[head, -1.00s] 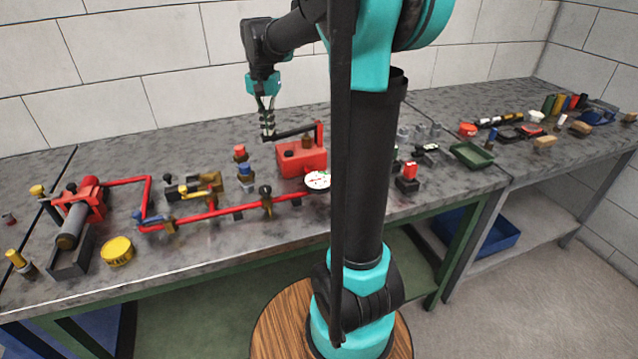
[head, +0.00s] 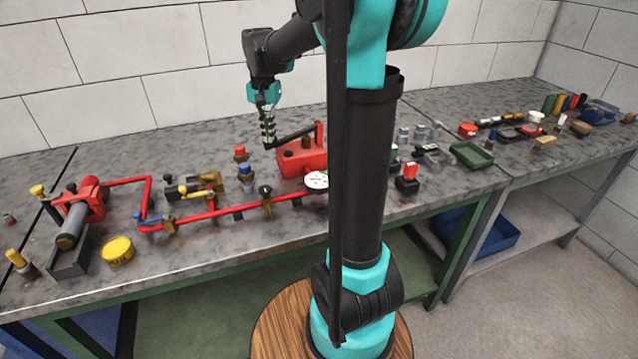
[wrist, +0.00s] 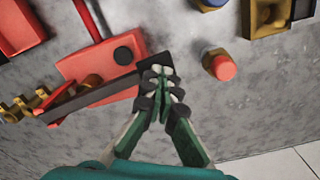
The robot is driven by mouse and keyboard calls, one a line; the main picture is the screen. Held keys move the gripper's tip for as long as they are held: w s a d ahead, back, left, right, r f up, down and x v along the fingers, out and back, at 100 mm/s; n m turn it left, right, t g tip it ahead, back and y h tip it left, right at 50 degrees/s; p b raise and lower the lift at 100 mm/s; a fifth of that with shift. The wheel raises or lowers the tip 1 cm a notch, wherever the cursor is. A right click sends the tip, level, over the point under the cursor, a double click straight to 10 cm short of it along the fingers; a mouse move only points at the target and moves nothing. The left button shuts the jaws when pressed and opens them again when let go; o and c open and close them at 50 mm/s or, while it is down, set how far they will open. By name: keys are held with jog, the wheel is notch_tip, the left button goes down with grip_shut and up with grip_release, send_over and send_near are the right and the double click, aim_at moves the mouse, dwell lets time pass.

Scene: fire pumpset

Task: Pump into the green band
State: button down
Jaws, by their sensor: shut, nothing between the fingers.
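The red pump (head: 303,158) stands on the bench with a black lever (head: 293,136) pivoted on a red post (head: 319,134) and sloping down to the left. It also shows in the wrist view (wrist: 95,70). The white round gauge (head: 316,180) is partly hidden by my arm column; its needle and band are too small to read. My gripper (head: 268,143) is shut and empty at the lever's free end. In the wrist view, my fingertips (wrist: 160,80) overlap the lever's end (wrist: 156,65); I cannot tell if they touch.
A red-capped post (head: 240,153) and a blue-capped one (head: 245,170) stand left of the pump. A yellow tin (head: 118,250) sits near the front edge.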

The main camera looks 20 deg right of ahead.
jog(key=shift+r, duration=2.15)
jog(key=shift+f, duration=2.7)
jog(key=shift+r, duration=2.7)
jog(key=shift+f, duration=2.7)
jog(key=shift+r, duration=0.1)
